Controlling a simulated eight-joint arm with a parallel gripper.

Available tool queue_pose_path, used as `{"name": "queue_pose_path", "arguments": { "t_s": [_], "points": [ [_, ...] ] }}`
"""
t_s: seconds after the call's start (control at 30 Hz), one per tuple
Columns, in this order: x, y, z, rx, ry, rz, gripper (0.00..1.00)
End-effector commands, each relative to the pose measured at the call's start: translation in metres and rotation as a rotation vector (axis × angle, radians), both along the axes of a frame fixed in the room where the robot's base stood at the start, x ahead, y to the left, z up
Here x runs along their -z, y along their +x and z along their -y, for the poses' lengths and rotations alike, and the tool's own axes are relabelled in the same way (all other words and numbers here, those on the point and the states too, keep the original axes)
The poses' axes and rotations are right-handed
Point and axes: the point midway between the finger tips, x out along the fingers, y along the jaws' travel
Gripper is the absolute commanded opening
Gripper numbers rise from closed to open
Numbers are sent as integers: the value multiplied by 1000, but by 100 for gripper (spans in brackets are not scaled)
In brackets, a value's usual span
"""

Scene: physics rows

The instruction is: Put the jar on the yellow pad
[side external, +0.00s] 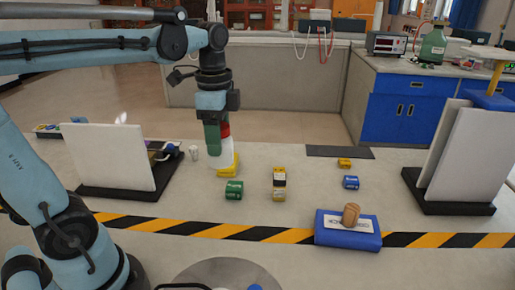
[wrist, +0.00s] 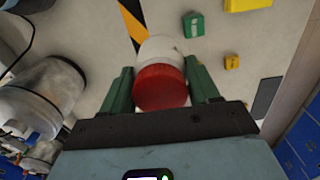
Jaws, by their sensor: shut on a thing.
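The jar (side external: 223,158) has a white body and a red lid. It is upright in the side view, and its red lid (wrist: 160,87) faces the camera in the wrist view. My gripper (side external: 217,140) is shut on the jar near the lid, with a green finger on each side in the wrist view (wrist: 160,88). The yellow pad (side external: 228,173) shows at the foot of the jar in the side view, partly hidden by it. I cannot tell whether the jar touches the pad.
A blue can (side external: 351,182) and a blue block bearing a cork-coloured piece (side external: 351,213) are farther right. White panels stand at left (side external: 110,155) and right (side external: 470,155).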

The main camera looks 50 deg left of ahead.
Motion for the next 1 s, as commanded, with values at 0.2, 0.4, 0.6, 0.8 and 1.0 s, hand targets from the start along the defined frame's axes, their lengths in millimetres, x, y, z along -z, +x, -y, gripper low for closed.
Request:
{"name": "queue_pose_path", "arguments": {
  "t_s": [0.2, 0.4, 0.6, 0.8, 1.0],
  "points": [
    [-3, 44, -16, 42, 0, 0, 18],
    [1, 80, -30, 79, 0, 0, 18],
    [6, 101, -39, 104, 0, 0, 18],
    [12, 109, -49, 111, 0, 0, 18],
    [34, 112, -86, 106, 0, 0, 18]
  ]
}}
